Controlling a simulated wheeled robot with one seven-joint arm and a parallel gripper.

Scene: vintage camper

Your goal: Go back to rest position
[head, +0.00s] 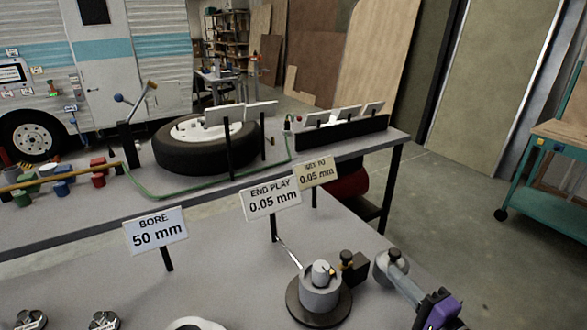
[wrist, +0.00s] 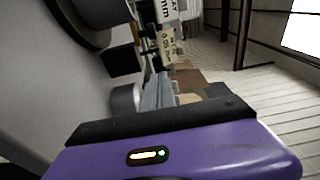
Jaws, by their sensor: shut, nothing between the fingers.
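My gripper (head: 402,278) is at the lower right of the head view, with its purple and black hand behind it. Its fingers are shut with nothing held. They lie beside a short grey cylinder on the near bench, and I cannot tell whether they touch it. In the wrist view the purple hand fills the bottom and the grey fingers (wrist: 158,97) point away together.
A round fixture (head: 319,298) stands on the near bench left of my gripper, with a small dark block (head: 352,268) beside it. Signs on posts, such as the BORE sign (head: 156,231), stand up. A tyre (head: 207,145) lies on the far bench.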

